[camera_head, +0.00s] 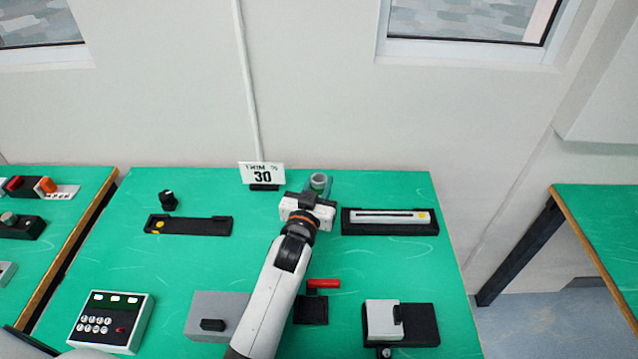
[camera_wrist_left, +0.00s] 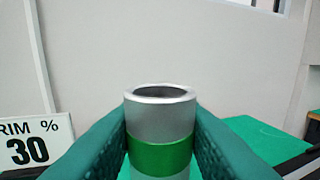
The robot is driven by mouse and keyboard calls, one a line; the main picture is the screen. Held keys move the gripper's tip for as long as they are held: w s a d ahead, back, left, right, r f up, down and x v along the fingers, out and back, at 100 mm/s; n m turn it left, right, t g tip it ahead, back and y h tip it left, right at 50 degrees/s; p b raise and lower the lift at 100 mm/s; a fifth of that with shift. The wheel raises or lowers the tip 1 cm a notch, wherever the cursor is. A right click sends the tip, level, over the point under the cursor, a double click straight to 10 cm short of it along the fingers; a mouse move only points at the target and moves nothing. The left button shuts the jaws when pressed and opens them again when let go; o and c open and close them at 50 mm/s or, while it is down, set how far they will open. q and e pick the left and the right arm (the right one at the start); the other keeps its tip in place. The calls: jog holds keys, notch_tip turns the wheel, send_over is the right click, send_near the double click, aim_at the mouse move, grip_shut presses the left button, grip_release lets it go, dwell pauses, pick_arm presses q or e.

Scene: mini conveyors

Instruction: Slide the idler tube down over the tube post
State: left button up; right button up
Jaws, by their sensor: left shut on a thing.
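The idler tube (camera_wrist_left: 160,115) is a grey, hollow tube with a green band, upright in the left wrist view. My left gripper (camera_wrist_left: 160,140) is shut on it, one teal finger on each side. In the head view the open top of the tube (camera_head: 319,178) shows at the back middle of the green table, beyond my left gripper (camera_head: 318,188). The tube post is not visible in either view; the tube's lower end is hidden too, so I cannot tell whether it is around a post. My right gripper is not in view.
A "TRIM % 30" sign (camera_head: 262,173) stands close left of the tube. A black-framed slotted white bar (camera_head: 390,217) lies to the right, a long black bar (camera_head: 188,225) to the left. A keypad box (camera_head: 111,320) and grey block (camera_head: 218,312) are nearer. The wall is behind.

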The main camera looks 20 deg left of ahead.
pick_arm(q)
jog(key=shift+f, duration=0.25)
jog(key=o, duration=1.1)
jog(key=shift+o, duration=0.2)
jog(key=shift+s, duration=0.1)
jog(key=s+b, duration=0.1)
jog(key=s, duration=1.1)
jog(key=shift+b, duration=0.4)
jog(key=shift+d, duration=0.1)
